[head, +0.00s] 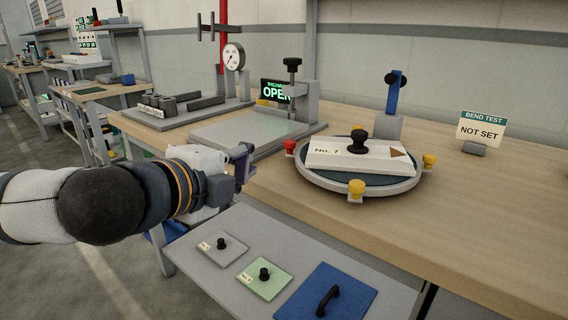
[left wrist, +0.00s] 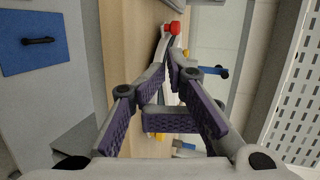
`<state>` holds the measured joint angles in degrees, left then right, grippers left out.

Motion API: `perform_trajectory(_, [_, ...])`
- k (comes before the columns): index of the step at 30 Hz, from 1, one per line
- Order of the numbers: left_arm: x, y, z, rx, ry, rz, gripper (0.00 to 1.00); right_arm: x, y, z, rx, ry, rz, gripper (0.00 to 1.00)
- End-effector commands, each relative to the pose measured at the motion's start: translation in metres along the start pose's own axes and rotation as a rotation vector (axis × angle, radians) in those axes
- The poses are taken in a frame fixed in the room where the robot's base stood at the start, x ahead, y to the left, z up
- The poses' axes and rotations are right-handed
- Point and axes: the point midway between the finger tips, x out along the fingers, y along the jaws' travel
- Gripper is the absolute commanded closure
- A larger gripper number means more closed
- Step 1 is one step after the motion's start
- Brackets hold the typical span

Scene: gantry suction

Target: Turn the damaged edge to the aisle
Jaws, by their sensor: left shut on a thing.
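A round turntable (head: 316,182) stands on the wooden bench. It has a red knob (head: 290,146) at its left and yellow knobs (head: 357,188) elsewhere on its rim. A white plate marked No. 7 (head: 335,156) lies on it, with a black knob (head: 359,142) on top and a brown triangle (head: 397,152) at its right end. My left gripper (head: 246,157) is left of the turntable, visibly apart from the red knob. My right gripper is not in view.
A press stand (head: 292,90) with an OPEN sign (head: 277,90) is behind the gripper. A NOT SET sign (head: 480,130) stands at the right. A lower grey shelf (head: 215,262) holds small plates and a blue panel (head: 325,295). The front right bench is clear.

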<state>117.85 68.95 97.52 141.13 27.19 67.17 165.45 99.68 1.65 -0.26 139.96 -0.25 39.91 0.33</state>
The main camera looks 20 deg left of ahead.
Motion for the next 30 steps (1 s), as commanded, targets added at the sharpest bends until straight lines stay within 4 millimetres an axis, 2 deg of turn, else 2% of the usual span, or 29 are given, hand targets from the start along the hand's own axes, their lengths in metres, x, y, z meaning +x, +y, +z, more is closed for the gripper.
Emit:
perform_trajectory(2, [0.002, -0.001, -0.001, -0.031, 0.007, 0.004, 1.00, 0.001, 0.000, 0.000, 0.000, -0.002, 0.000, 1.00])
perform_trajectory(5, [0.015, -0.002, -0.002, -0.031, 0.008, 0.005, 1.00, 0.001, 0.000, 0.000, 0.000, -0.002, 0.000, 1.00])
perform_trajectory(15, [0.089, -0.002, -0.002, -0.026, 0.006, 0.003, 1.00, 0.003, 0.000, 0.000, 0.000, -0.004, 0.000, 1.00])
perform_trajectory(21, [0.122, -0.012, -0.002, -0.025, 0.006, 0.000, 1.00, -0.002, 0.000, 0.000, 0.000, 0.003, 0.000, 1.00])
perform_trajectory(25, [0.133, -0.015, -0.002, -0.024, 0.006, 0.000, 1.00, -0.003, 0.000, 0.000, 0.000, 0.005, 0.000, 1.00])
perform_trajectory(30, [0.136, -0.015, -0.001, -0.024, 0.005, 0.001, 1.00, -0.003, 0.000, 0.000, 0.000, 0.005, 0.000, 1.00])
